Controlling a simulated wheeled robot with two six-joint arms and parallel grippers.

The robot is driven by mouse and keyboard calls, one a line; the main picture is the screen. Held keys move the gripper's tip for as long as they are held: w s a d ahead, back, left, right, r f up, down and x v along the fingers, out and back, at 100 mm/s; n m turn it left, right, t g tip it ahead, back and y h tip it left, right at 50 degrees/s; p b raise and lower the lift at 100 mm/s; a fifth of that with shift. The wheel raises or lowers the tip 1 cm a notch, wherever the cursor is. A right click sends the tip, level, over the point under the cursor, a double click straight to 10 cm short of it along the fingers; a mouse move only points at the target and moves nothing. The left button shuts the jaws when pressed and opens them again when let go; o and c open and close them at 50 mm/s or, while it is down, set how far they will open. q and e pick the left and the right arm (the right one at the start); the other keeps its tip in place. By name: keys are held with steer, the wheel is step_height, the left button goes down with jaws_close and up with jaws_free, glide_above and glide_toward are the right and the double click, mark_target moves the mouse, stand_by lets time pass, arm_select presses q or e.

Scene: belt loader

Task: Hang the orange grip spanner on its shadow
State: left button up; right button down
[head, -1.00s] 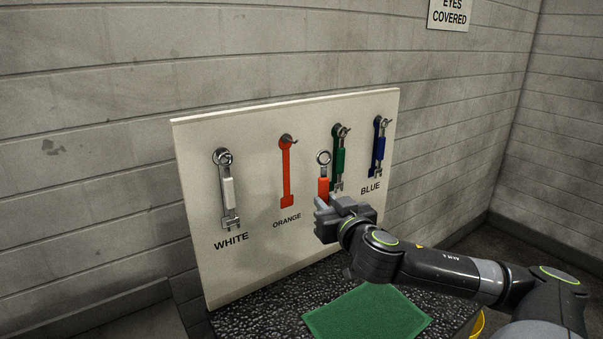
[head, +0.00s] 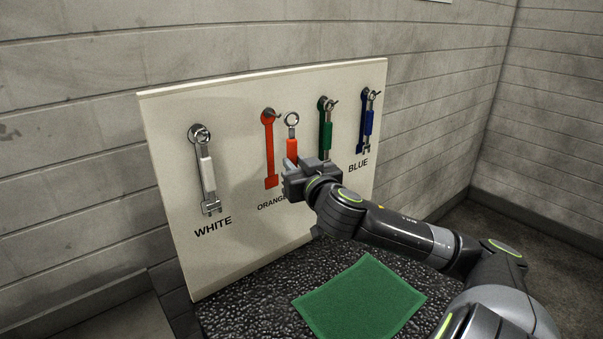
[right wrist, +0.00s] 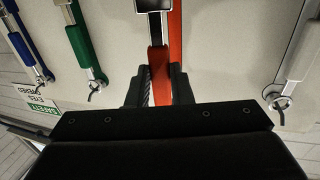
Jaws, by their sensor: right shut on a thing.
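The orange grip spanner (head: 292,148) is upright with its silver ring on top. My right gripper (head: 293,172) is shut on its orange grip, below the ring. In the head view the spanner is just right of the orange shadow (head: 269,150), in front of the pale board (head: 240,227). The shadow's peg (head: 277,115) is bare. In the right wrist view, the spanner's grip (right wrist: 158,70) is between the fingers, and the orange shadow (right wrist: 176,35) shows behind it. The gap between spanner and board is hard to judge. My left gripper is out of view.
A white spanner (head: 207,175) hangs at left. Green (head: 326,130) and blue (head: 367,123) spanners hang close on the right. A green mat (head: 360,296) lies on the dark speckled table (head: 250,310) below the board.

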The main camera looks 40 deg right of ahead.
steer(key=w+b, duration=0.1)
steer(key=w, duration=0.1)
steer(key=w+b, duration=0.1)
steer(key=w, duration=0.3)
steer(key=shift+d+f+b, duration=0.25)
steer(key=shift+f+b, duration=0.1)
steer(key=shift+b, duration=0.05)
steer(key=shift+w+f, duration=0.1)
stand_by(0.6)
steer(key=c, duration=1.2)
jaws_free()
steer(key=shift+f, duration=0.1)
